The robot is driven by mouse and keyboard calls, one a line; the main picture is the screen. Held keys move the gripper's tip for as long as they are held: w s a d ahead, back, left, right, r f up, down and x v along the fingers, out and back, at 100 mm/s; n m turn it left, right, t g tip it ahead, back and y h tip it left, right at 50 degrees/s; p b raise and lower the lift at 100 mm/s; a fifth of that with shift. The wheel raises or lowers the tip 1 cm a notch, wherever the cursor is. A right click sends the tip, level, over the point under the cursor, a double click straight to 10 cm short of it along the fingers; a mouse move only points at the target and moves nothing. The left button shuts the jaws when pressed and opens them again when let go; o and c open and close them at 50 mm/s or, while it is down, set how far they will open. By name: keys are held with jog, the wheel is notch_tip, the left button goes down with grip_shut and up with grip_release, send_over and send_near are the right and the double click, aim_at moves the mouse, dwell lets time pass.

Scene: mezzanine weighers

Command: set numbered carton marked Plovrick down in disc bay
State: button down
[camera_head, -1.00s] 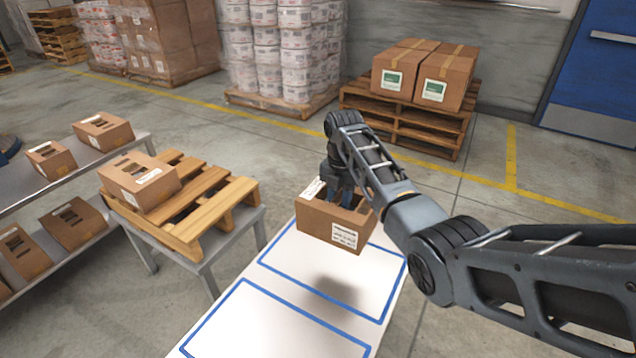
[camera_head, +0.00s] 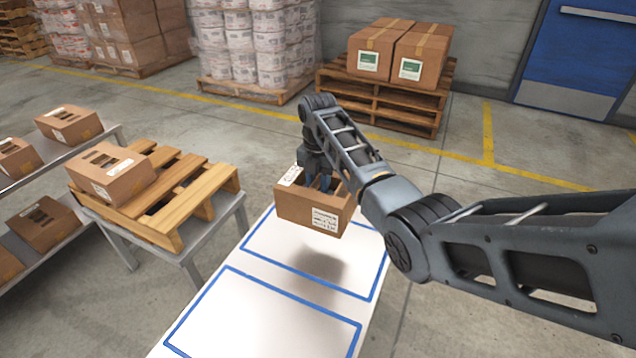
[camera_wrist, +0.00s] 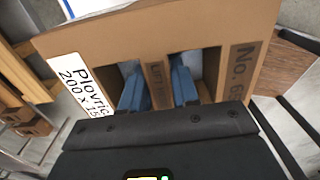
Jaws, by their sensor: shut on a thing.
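The carton marked Plovrick (camera_head: 306,209) is brown, with a white label on its front and another on its top. It hangs above the white table, and its shadow lies on the tabletop below it. My gripper (camera_head: 322,180) is shut on it from above. In the wrist view the carton (camera_wrist: 215,40) shows "Plovric" on a white label and "No. 6" printed on the right. The blue fingers of my gripper (camera_wrist: 158,90) reach into two openings, with a strip of cardboard between them. The white table (camera_head: 290,262) has blue-outlined bays (camera_head: 265,325); no disc mark shows on their visible parts.
Left of the table, a small wooden pallet (camera_head: 200,200) on a grey stand holds another carton (camera_head: 112,172). A grey shelf (camera_head: 90,145) with several cartons is at the far left. A pallet with large boxes (camera_head: 385,55) stands behind. Both visible bays look clear.

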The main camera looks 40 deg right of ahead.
jog(key=shift+f, duration=0.2)
jog(key=shift+d+f+b, duration=0.15)
jog(key=shift+f+b, duration=0.4)
jog(key=shift+f, duration=0.15)
notch_tip(320, 180, down, 12)
jog(key=b, duration=0.7)
jog(key=shift+r+b, duration=0.25)
jog(key=shift+b, duration=0.05)
dwell(0.7)
jog(key=shift+f, duration=0.25)
dwell(0.5)
jog(key=c, duration=0.8)
grip_release()
jog(key=shift+r, duration=3.9)
